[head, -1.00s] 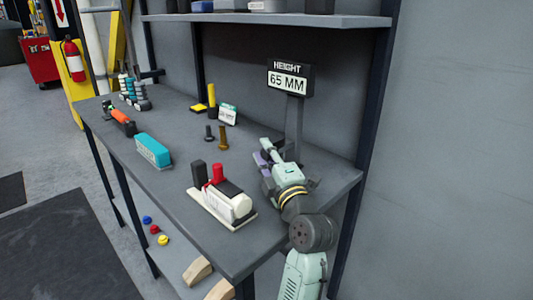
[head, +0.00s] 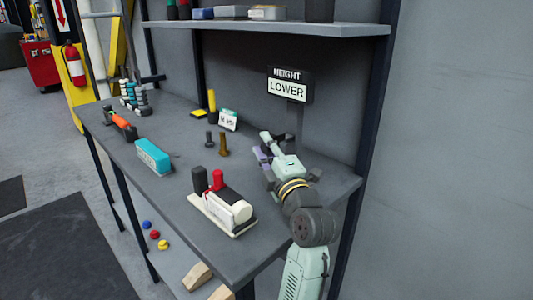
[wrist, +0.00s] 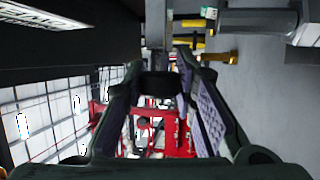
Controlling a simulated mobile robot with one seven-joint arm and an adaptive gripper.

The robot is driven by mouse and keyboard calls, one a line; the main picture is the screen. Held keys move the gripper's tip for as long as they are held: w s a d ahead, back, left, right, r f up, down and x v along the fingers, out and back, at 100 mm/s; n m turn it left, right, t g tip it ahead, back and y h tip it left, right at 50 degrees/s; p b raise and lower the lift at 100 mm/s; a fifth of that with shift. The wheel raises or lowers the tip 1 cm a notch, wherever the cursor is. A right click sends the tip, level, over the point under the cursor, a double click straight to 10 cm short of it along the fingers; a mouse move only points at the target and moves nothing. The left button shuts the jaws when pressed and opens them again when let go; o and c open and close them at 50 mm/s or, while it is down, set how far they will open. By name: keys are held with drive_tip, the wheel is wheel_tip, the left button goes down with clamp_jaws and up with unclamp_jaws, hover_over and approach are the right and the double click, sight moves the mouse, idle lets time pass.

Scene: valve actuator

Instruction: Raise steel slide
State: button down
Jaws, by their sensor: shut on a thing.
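The height gauge stands at the right end of the bench, with a grey upright (head: 294,122) and a black HEIGHT display (head: 289,85) on top reading LOWER. My gripper (head: 267,150) is at the front of the upright, below the display. In the wrist view, my gripper's fingers (wrist: 160,92) are shut on a dark piece (wrist: 158,84), which I take to be the steel slide. In the head view my gripper and wrist hide the slide and the foot of the upright.
A white block (head: 227,208) with a red and a dark knob sits left of my arm. A teal block (head: 154,155), two small posts (head: 222,143) and a small card (head: 228,119) stand farther back. A shelf (head: 270,29) spans above. The bench middle is partly clear.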

drive_tip(key=c, duration=1.3)
unclamp_jaws()
drive_tip(key=shift+s, duration=0.1)
drive_tip(key=v, duration=1.2)
